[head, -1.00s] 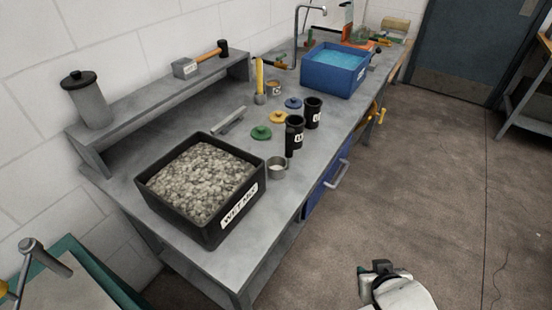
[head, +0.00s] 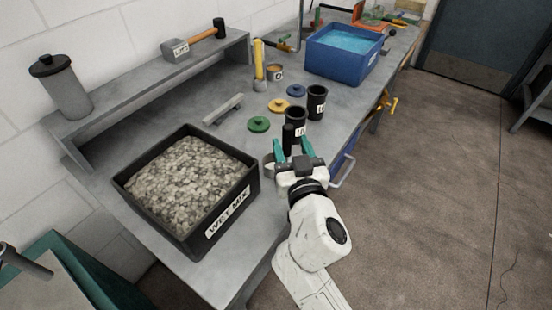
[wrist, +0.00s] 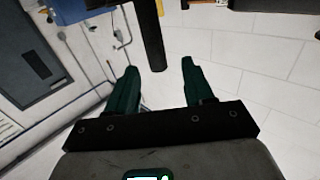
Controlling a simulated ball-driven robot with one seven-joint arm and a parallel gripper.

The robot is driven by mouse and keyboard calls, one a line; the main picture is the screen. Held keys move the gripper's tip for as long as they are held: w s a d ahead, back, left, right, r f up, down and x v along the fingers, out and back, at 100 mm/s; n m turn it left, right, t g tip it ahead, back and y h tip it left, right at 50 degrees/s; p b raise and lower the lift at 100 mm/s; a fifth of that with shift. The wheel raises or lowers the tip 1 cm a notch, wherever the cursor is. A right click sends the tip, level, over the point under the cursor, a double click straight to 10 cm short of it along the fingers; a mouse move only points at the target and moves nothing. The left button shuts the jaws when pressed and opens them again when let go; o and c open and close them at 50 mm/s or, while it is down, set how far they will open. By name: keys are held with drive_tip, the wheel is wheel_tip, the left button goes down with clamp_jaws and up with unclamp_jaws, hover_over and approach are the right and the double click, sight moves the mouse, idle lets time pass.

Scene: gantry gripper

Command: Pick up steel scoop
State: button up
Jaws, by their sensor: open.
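The steel scoop (head: 268,166) stands at the front edge of the grey bench, just right of the black tub; its small round metal cup is partly hidden by my gripper. Its dark handle (head: 288,139) rises upright. My gripper (head: 293,142) is open, with its teal fingers at the handle, one on each side as seen from the head. In the wrist view the dark handle (wrist: 150,35) comes down from the top edge between the two fingers. I cannot tell whether either finger touches it.
The black WET MIX tub (head: 245,196) full of gravel stands left of the scoop. Two black cups (head: 316,103) stand close behind my gripper. Green (head: 258,124), yellow and blue lids lie beside them. A blue water bin (head: 335,67) stands farther back. The floor at right is clear.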

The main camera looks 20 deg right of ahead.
sight(289, 134)
drive_tip(key=shift+w+d+r+p, duration=0.2)
drive_tip(key=shift+w+p, duration=0.2)
drive_tip(key=shift+w, duration=0.2)
drive_tip(key=w, duration=0.1)
drive_tip(key=w+p, duration=0.1)
drive_tip(key=w, duration=0.1)
drive_tip(key=shift+w+d, duration=0.15)
drive_tip(key=shift+d, duration=0.2)
drive_tip(key=shift+w+f, duration=0.1)
drive_tip(key=shift+w, duration=0.3)
drive_tip(key=shift+c, duration=0.5)
drive_tip(key=c, duration=0.7)
drive_tip(key=shift+c, duration=0.4)
